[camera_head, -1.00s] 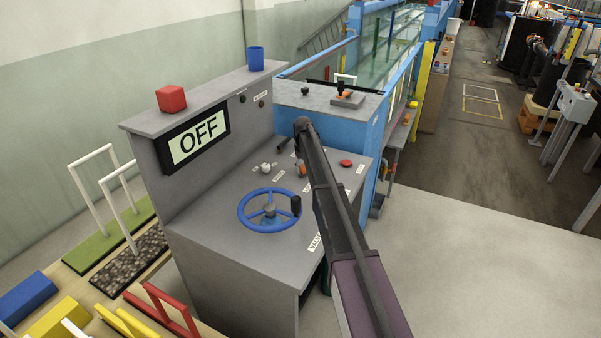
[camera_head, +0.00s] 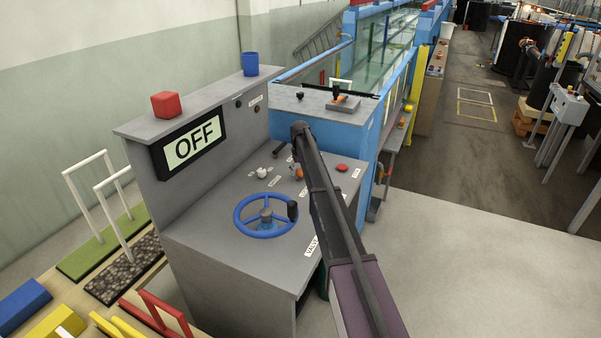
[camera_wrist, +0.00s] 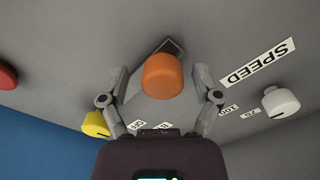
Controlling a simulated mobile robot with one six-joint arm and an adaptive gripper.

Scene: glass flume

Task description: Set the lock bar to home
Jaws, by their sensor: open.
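An orange knob or handle end (camera_wrist: 161,76) stands out from the grey panel in the wrist view, with a dark grey plate or bar (camera_wrist: 160,52) behind it. I cannot tell for sure whether this is the lock bar; no label naming it is readable. My gripper (camera_wrist: 163,70) is open, one finger at each side of the orange piece, with gaps showing between. In the head view a bit of orange (camera_head: 298,172) shows beside my arm on the desk's sloped top. My arm hides the gripper there.
Near the orange piece are a white knob (camera_wrist: 281,101), a SPEED label (camera_wrist: 257,62), a yellow knob (camera_wrist: 96,124) and a red button (camera_wrist: 5,76). The blue handwheel (camera_head: 265,215) stands left of my arm. A display (camera_head: 194,142) reads OFF.

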